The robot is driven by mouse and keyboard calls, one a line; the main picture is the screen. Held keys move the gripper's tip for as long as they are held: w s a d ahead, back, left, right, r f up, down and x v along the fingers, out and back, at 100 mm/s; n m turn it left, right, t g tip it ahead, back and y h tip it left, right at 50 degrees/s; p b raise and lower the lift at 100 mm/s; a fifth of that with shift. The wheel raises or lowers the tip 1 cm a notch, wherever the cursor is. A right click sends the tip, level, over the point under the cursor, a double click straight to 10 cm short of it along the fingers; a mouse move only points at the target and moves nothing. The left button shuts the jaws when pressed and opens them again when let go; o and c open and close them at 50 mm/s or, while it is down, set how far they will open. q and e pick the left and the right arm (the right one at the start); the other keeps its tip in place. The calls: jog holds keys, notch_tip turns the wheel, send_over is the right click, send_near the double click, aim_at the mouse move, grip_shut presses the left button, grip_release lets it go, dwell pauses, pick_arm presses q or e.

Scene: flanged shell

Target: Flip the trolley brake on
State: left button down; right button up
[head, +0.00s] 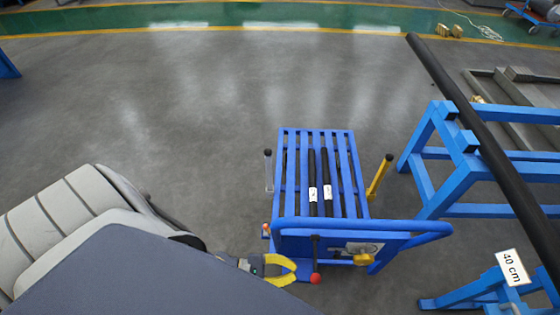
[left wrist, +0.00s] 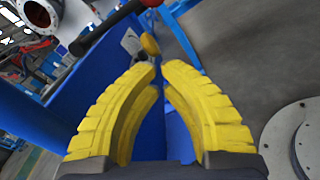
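The blue trolley (head: 348,203) has a slatted top and a handle rail across its front. A black lever with a red ball knob (head: 315,278) hangs at its front; part of its shaft shows at the top of the left wrist view (left wrist: 100,30). A yellow knob (head: 363,259) sits on a pale plate right of it and shows ahead of the fingertips in the left wrist view (left wrist: 150,45). Which part is the brake is not marked. My left gripper (head: 295,269) is left of the red knob, apart from it. Its tips nearly meet, with nothing between them. My right gripper is not in view.
Two dark rods (head: 328,187) lie on the trolley slats. A yellow post (head: 379,176) stands at its right side. Blue stands (head: 455,185) carry a long black pipe (head: 470,125) on the right. The floor behind and left of the trolley is clear.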

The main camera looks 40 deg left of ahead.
aim_at(315, 260)
pick_arm(q)
jog(key=shift+w+d+r, duration=0.15)
jog(key=shift+d+r, duration=0.35)
jog(key=shift+d, duration=0.25)
jog(key=shift+w+d+r, duration=0.1)
jog(key=shift+d+r, duration=0.45)
jog(key=shift+d, duration=0.25)
jog(key=shift+w+d+r, duration=0.15)
jog(key=shift+d+r, duration=0.35)
jog(key=shift+d, duration=0.25)
jog(key=shift+s+r, duration=0.1)
